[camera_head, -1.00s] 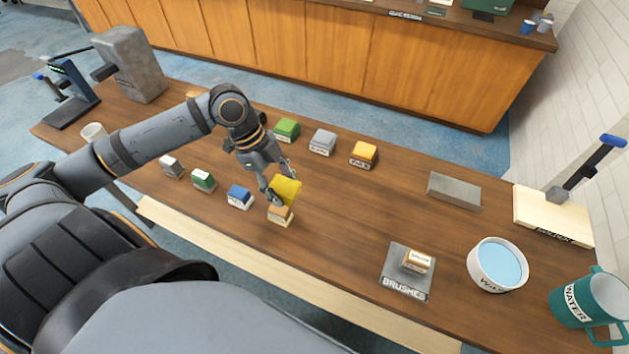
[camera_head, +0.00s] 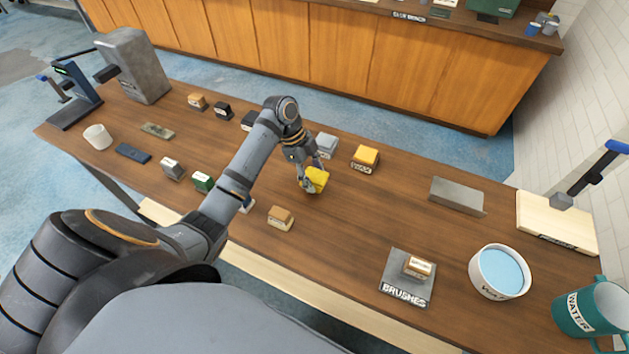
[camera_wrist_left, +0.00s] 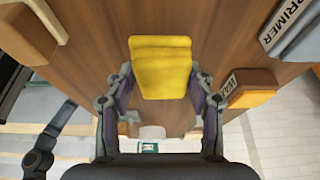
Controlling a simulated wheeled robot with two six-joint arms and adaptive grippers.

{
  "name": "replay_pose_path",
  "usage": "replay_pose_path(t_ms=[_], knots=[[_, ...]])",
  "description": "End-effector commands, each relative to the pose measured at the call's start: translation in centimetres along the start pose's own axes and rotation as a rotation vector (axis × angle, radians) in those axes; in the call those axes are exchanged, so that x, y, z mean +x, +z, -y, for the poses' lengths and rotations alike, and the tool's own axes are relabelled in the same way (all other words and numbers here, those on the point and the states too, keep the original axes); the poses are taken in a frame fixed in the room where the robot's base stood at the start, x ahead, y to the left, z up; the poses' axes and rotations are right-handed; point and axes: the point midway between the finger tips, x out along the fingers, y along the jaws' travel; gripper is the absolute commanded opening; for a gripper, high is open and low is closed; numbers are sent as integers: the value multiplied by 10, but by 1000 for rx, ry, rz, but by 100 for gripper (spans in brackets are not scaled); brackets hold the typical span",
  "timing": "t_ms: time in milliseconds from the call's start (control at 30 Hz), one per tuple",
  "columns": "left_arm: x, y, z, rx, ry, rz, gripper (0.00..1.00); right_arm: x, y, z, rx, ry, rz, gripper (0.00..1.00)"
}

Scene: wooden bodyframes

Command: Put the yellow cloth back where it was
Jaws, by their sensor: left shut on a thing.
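The yellow cloth (camera_head: 318,178) is folded into a small pad. My left gripper (camera_head: 310,183) is shut on it and holds it over the middle of the table. In the left wrist view the cloth (camera_wrist_left: 160,68) sits between the two fingers of the gripper (camera_wrist_left: 160,90). A yellow-topped block (camera_head: 365,158) stands behind and to the right of the cloth, and a grey block (camera_head: 325,145) stands behind it. A tan-topped block (camera_head: 280,218) stands at the front left of it. My right gripper is not in view.
More labelled blocks, such as a green one (camera_head: 203,182), stand to the left, partly behind my arm. A brushes mat (camera_head: 405,291), a water bowl (camera_head: 499,272), a grey slab (camera_head: 456,196) and a teal mug (camera_head: 592,308) are to the right. The table's centre right is clear.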

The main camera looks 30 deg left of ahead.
Motion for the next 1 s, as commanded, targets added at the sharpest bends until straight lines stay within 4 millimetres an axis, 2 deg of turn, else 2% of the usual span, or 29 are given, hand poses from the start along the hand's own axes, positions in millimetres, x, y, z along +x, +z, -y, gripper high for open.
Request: replay_pose_path(t_ms=[133,267,600,633,700,800,1000], knots=[[17,5,3,-2,5,-2,24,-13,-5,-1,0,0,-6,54],[31,12,4,0,1,0,24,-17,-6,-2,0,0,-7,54],[36,14,4,0,0,0,24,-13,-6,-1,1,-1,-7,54],[36,14,4,0,0,0,55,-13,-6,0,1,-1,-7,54],[36,14,4,1,0,0,64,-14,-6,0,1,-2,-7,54],[36,14,4,0,0,0,76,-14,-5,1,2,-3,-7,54],[36,14,4,0,0,0,76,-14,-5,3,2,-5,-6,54]])
